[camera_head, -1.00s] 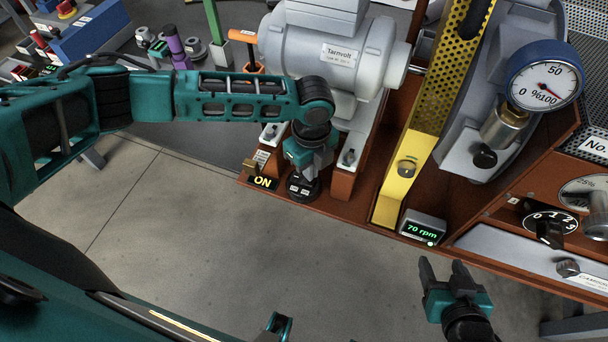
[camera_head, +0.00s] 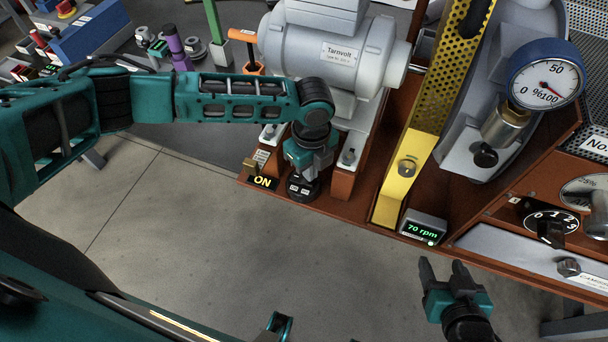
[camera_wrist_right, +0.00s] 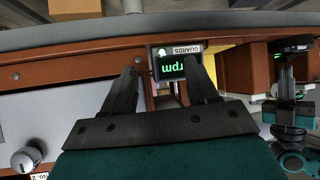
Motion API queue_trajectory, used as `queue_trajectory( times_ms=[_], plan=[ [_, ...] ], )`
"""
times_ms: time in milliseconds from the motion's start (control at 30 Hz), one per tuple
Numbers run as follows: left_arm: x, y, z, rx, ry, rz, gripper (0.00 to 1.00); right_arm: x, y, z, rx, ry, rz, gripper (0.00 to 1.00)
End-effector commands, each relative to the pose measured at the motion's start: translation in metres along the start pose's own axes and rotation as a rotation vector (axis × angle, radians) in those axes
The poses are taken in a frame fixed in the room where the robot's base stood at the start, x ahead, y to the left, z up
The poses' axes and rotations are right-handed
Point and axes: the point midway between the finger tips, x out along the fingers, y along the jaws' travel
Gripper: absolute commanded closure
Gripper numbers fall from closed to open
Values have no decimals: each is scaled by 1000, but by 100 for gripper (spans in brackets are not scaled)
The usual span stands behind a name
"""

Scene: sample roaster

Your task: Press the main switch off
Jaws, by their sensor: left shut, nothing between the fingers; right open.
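The black switch block (camera_head: 301,190) with small white labels sits on the front left of the brown base, below the grey motor. A lit yellow ON sign (camera_head: 263,183) is just left of it. My left gripper (camera_head: 305,174) is shut, points down and is right over the switch block, hiding part of it. I cannot tell whether its tips touch the block. My right gripper (camera_head: 446,268) is open and empty in front of the base; in the right wrist view its two fingers (camera_wrist_right: 163,88) stand apart before the rpm display.
The grey motor (camera_head: 335,55) stands behind the left gripper. A yellow perforated guard (camera_head: 450,75), a small 70 rpm display (camera_head: 423,229) and a blue-rimmed gauge (camera_head: 545,83) are to the right. The floor in front of the base (camera_head: 220,240) is clear.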

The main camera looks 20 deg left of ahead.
Motion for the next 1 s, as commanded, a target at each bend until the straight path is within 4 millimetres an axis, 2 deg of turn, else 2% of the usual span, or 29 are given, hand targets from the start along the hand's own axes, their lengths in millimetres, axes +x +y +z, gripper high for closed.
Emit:
queue_trajectory(
  times_ms=[567, 1000],
  plan=[
    [6, 0, 0, 0, 0, 1, 100, 1, 0, 2, 0, 0, 0, 41],
    [-24, 0, 0, 0, 0, 1, 100, -18, 1, -26, 0, 0, 0, 41]
  ],
)
